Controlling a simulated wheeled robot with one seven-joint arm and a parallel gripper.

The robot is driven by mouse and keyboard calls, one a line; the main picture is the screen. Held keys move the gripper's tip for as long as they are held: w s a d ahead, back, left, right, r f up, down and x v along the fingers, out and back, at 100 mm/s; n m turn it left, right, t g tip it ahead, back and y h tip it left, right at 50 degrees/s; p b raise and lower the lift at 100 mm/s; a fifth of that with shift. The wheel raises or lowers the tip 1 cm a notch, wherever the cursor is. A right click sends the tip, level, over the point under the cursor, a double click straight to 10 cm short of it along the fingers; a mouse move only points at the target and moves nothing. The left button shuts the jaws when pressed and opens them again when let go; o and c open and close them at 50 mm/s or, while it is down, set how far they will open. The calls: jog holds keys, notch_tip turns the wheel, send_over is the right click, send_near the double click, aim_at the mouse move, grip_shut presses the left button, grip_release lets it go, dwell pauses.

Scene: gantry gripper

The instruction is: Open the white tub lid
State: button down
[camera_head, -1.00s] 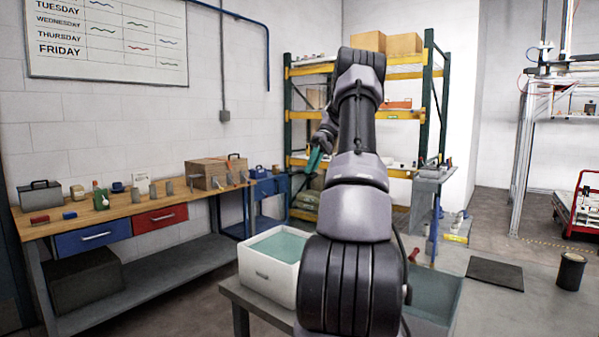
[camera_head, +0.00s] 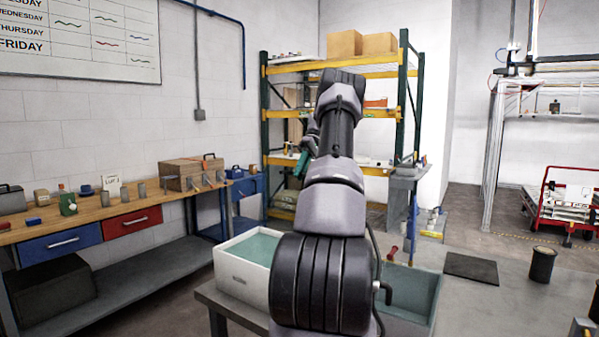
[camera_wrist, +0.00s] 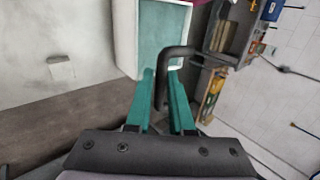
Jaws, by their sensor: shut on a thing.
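The white tub (camera_head: 236,285) stands at the lower middle of the head view, with a pale teal inside. My arm hides its right side. A white-rimmed piece with a teal face also shows at the top of the wrist view (camera_wrist: 168,42). My gripper (camera_wrist: 161,90) has teal fingers, shut on a dark bent bar (camera_wrist: 175,51) that comes up between the fingertips and bends right. What the bar joins to is unclear. In the head view my gripper (camera_head: 301,163) is small, left of my forearm. I cannot make out a separate lid.
A teal open-looking box or panel (camera_head: 418,290) lies right of my arm. A workbench (camera_head: 150,205) with drawers and small items runs along the left wall. Shelving (camera_head: 283,70) stands behind. Open floor and a black mat (camera_head: 470,268) are to the right.

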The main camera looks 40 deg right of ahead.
jog(key=shift+s+d+f, duration=0.1)
jog(key=shift+d+f, duration=0.1)
jog(key=shift+d, duration=0.15)
jog(key=c, duration=0.9)
grip_release()
jog(key=shift+f, duration=0.1)
jog(key=shift+o, duration=0.3)
jog(key=shift+w+d, duration=0.2)
jog(key=shift+a, duration=0.15)
